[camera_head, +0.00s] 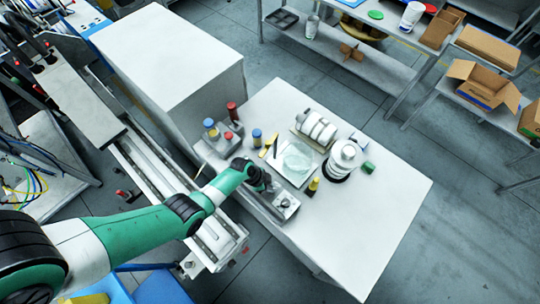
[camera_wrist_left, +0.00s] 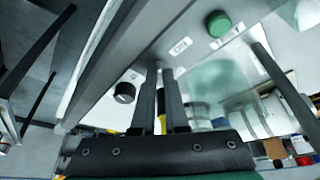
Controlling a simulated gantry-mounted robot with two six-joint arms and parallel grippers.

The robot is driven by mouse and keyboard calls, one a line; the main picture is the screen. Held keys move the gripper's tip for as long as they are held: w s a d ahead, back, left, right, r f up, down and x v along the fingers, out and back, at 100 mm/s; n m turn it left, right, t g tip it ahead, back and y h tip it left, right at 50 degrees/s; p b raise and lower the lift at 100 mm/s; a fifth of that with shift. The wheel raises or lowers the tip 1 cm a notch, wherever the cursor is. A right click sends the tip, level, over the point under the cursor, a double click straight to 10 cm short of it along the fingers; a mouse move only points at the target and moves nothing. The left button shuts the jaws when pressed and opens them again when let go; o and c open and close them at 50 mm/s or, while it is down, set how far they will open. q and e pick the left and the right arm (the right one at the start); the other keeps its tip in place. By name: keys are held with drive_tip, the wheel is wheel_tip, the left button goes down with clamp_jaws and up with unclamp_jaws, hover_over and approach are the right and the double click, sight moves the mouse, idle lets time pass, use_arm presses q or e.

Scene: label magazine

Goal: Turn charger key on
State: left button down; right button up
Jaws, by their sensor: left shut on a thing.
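The charger panel is a pale grey face in the left wrist view (camera_wrist_left: 205,50), with a green round button (camera_wrist_left: 218,22), a black knob (camera_wrist_left: 125,92) and small white labels. In the head view, the grey charger box (camera_head: 287,207) stands at the table's near left edge. My left gripper (camera_head: 263,184) reaches over it from the left. In the left wrist view, its two dark fingers (camera_wrist_left: 166,72) are close together at the panel between button and knob. They are shut on the charger key, which the fingers hide almost wholly. My right gripper is not in view.
The white table (camera_head: 385,225) holds a clear round dish (camera_head: 297,160), stacked white rolls (camera_head: 343,155), a yellow-and-black bottle (camera_head: 313,187) and red and blue-topped containers. A large white cabinet (camera_head: 165,55) stands behind left. The table's right part is clear.

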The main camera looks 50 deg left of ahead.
use_arm(q)
drive_tip(key=m, duration=0.2)
drive_tip(key=shift+w+a+f+m+g+h, duration=0.1)
drive_tip(key=shift+w+a+m+g+h, duration=0.1)
drive_tip(key=shift+m+g+h, duration=0.15)
drive_tip(key=shift+m+g+b, duration=0.25)
drive_tip(key=shift+m+b, duration=0.2)
drive_tip(key=shift+m, duration=0.4)
drive_tip(key=shift+m+h+b, duration=0.25)
drive_tip(key=shift+m+b, duration=0.05)
drive_tip(key=shift+m, duration=0.3)
drive_tip(key=shift+m+g, duration=0.4)
drive_tip(key=c, duration=0.9)
unclamp_jaws()
drive_tip(key=shift+c, duration=0.2)
